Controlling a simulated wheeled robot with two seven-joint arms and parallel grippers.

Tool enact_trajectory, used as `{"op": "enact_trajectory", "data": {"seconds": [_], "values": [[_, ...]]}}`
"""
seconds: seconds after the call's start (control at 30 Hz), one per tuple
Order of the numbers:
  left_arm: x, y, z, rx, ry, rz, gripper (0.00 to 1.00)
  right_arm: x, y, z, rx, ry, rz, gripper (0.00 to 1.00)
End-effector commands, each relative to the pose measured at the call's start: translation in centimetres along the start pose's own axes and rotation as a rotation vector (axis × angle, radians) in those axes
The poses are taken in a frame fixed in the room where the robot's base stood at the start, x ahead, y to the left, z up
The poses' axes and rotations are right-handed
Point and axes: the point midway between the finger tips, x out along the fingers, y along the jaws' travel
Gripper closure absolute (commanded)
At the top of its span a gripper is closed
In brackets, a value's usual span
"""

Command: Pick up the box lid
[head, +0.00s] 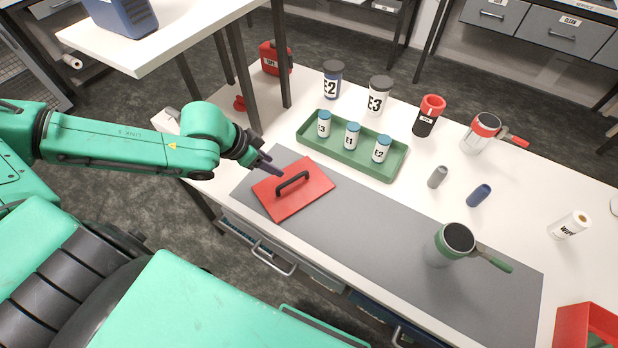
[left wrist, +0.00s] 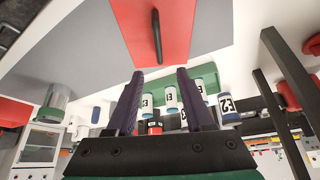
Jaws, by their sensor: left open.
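The box lid (head: 300,199) is a flat red plate with a black bar handle (head: 293,182). It lies on the left part of the grey mat, handle up. My left gripper (head: 268,166) is just beyond the lid's upper-left side in the head view, apart from the handle. In the left wrist view the left gripper (left wrist: 158,72) has its two dark fingers spread with nothing between them. The lid (left wrist: 185,30) and its handle (left wrist: 156,38) show ahead of the fingertips there. My right gripper is not in view.
A green tray (head: 340,158) with several small labelled bottles stands behind the lid. A green-handled pot (head: 447,246) stands on the mat (head: 390,240) to the right. A red box (head: 564,325) is at lower right. A shelf leg (head: 280,60) rises near my left arm.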

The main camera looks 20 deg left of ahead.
Motion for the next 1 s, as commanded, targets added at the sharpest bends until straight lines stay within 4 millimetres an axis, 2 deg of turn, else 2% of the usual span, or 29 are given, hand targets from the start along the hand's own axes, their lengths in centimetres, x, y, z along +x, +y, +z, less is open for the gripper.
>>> {"op": "enact_trajectory", "data": {"seconds": [0.03, 0.1, 0.2, 0.37, 0.63, 0.87, 1.0], "values": [[1.5, 0.2, 0.4, -0.007, 0.000, 0.007, 0.48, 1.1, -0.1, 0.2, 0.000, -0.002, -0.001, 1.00], [3.3, 0.2, 0.6, -0.009, 0.004, 0.005, 0.48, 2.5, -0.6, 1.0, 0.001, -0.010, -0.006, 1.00], [5.2, 0.1, 0.6, -0.010, 0.005, 0.007, 0.48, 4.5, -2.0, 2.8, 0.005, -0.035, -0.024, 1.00], [6.7, 0.1, 0.2, -0.008, 0.009, 0.005, 0.48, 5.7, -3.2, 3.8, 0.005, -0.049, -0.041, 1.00], [9.1, 0.1, 0.0, -0.004, 0.002, 0.002, 0.48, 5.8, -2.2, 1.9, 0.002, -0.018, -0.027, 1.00], [13.1, 0.3, -0.1, -0.004, 0.001, 0.002, 0.48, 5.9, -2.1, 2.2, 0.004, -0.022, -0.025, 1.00], [13.8, 0.3, -0.1, 0.000, -0.001, 0.000, 0.48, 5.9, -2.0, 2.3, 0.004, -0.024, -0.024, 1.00]]}}
